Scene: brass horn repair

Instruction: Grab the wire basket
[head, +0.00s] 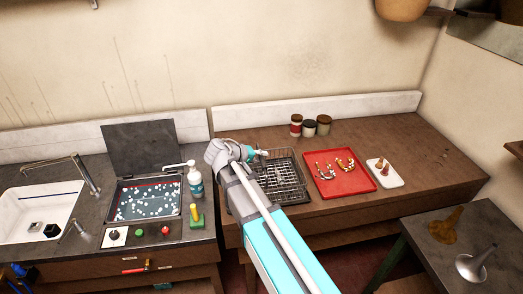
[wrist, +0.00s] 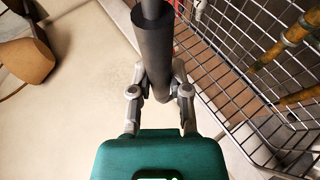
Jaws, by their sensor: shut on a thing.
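The wire basket (head: 288,183) sits on the brown wooden bench in the head view, partly hidden behind my arm. Its wire mesh fills the right side of the wrist view (wrist: 232,62), with brass tubes (wrist: 297,31) showing through or inside it. My gripper (wrist: 158,88) is shut on a dark cylindrical grip (wrist: 152,42) with a metal rod at its upper end. This looks like the basket's handle, but its joint to the mesh is out of view. In the head view my gripper (head: 250,153) is at the basket's back left, its fingers mostly hidden.
A red tray (head: 325,187) with brass parts and a white tray (head: 397,181) stand right of the basket. Several small jars (head: 309,127) stand behind it. At left are a pump bottle (head: 195,181), an open basin (head: 130,203) and a sink (head: 30,225).

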